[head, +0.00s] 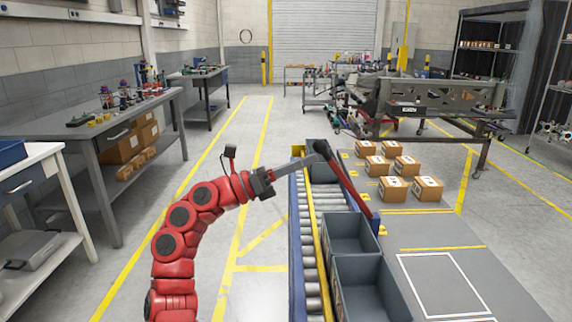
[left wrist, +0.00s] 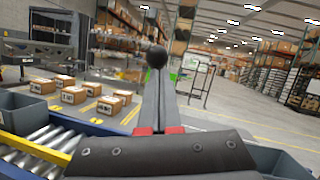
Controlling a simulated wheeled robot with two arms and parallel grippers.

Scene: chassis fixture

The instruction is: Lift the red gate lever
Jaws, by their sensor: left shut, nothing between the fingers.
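The red gate lever (head: 350,188) slants across the conveyor, its low end at the right rail and its far end at the dark knob (head: 321,146). My left gripper (head: 322,158) reaches in from the left with its fingers together and empty. Its tips are at the knob end of the lever; I cannot tell if they touch it. In the left wrist view the black knob (left wrist: 157,57) shows just past the shut fingertips (left wrist: 157,75). The rest of the lever is hidden there. My right gripper is in neither view.
Grey bins (head: 368,285) stand on the roller conveyor (head: 309,250), with another bin (head: 318,150) beyond the lever. Several cardboard boxes (head: 392,188) stand right of the conveyor. A workbench (head: 75,130) is at the left. The floor between is clear.

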